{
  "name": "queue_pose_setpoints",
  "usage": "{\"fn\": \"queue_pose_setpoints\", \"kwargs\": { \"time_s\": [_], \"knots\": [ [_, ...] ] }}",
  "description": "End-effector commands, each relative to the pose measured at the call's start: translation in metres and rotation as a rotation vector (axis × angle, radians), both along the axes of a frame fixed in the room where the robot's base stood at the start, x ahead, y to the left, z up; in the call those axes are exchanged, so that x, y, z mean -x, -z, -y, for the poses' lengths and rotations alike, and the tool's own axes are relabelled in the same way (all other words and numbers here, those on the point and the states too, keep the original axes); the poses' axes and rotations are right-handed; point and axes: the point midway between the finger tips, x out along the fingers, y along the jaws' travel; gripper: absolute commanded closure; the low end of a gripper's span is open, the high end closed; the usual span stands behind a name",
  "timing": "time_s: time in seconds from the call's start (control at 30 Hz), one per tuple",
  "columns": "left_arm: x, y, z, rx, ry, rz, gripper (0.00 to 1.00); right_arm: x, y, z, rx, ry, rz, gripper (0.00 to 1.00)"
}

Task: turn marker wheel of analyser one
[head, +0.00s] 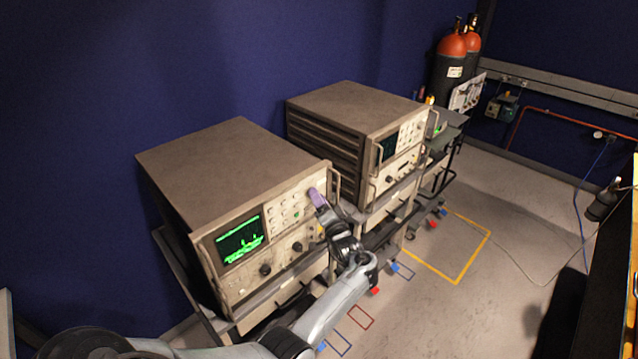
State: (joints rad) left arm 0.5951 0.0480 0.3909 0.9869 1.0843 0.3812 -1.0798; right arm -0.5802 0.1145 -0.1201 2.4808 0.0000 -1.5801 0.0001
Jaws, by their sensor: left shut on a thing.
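The nearer analyser (215,175) is a large brown-topped box on a cart, with a lit green trace on its screen (240,240) and buttons and knobs on its front panel. My left gripper (317,198) is at the upper right of this panel, beside the right handle. It is shut on a small part there, which I take to be the marker wheel; the fingers and wrist hide it. My right gripper is out of view.
A second analyser (355,105) stands behind to the right on its own cart. Gas cylinders (452,65) stand at the back. Coloured rectangles, including a yellow one (487,240), mark the floor. Open floor lies to the right. A dark bench edge runs along the right side.

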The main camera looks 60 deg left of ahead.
Motion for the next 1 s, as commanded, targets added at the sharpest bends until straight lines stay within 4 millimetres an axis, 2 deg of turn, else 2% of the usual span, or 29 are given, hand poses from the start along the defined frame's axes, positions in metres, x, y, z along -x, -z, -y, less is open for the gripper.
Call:
{"fn": "queue_pose_setpoints", "kwargs": {
  "time_s": [0.03, 0.4, 0.7, 1.0],
  "knots": [
    [0.001, -0.011, 0.0, 0.009, 0.0, -0.045, 0.89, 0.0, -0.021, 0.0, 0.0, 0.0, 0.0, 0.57],
    [0.001, -0.011, 0.0, 0.083, 0.0, -0.385, 0.89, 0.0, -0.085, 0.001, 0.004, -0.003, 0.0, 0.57],
    [0.001, -0.009, 0.0, 0.134, -0.001, -0.616, 0.89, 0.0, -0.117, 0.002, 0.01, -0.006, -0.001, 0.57],
    [0.0, -0.007, 0.0, 0.163, -0.001, -0.744, 0.89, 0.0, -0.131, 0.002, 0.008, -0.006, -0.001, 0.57]
  ]
}}
